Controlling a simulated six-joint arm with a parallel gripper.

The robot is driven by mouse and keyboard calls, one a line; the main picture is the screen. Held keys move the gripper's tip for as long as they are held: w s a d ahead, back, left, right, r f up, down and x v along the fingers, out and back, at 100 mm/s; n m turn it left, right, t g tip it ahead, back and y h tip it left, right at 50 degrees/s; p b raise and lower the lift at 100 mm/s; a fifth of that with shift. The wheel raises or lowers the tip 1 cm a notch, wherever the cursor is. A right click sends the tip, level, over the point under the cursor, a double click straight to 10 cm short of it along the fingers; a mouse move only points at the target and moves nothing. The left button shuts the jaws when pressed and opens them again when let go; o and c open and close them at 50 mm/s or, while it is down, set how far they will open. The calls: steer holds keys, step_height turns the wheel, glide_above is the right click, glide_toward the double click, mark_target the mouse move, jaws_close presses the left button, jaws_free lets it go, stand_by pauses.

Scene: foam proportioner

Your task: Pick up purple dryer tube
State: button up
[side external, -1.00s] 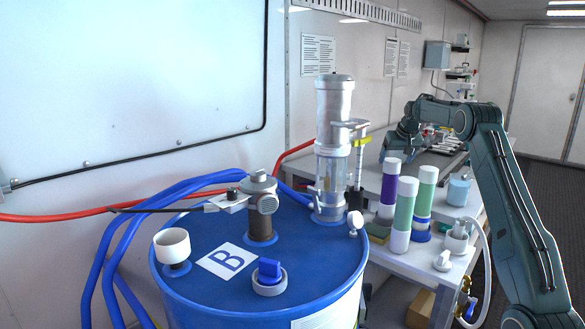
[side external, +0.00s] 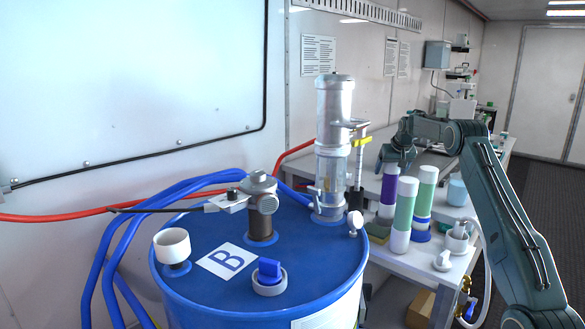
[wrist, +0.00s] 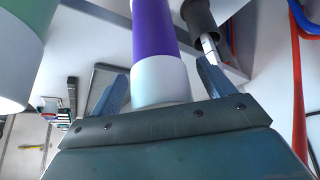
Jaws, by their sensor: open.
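The purple dryer tube (side external: 388,192) has a purple body and white ends. It stands upright at the left of a small group of tubes on the white bench, behind the blue drum. My gripper (side external: 397,165) is just above its top. In the wrist view, the purple tube (wrist: 156,35) runs up the middle, its white end (wrist: 160,80) showing between the two spread blue-grey fingers of my gripper (wrist: 163,70). The fingers are open, with gaps on both sides; I cannot tell whether they reach down around the cap.
Two green tubes (side external: 404,213) (side external: 426,190) with white ends stand close to the right of the purple one. A dark cylinder with a metal rod (wrist: 199,18) is near the right finger in the wrist view. The blue drum (side external: 215,285) with its clear column (side external: 331,165) is in front.

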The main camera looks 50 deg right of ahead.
steer(key=shift+c, duration=0.2)
stand_by(0.3)
steer(key=shift+r, duration=0.1)
steer(key=c, duration=1.7)
steer(key=shift+r, duration=4.95)
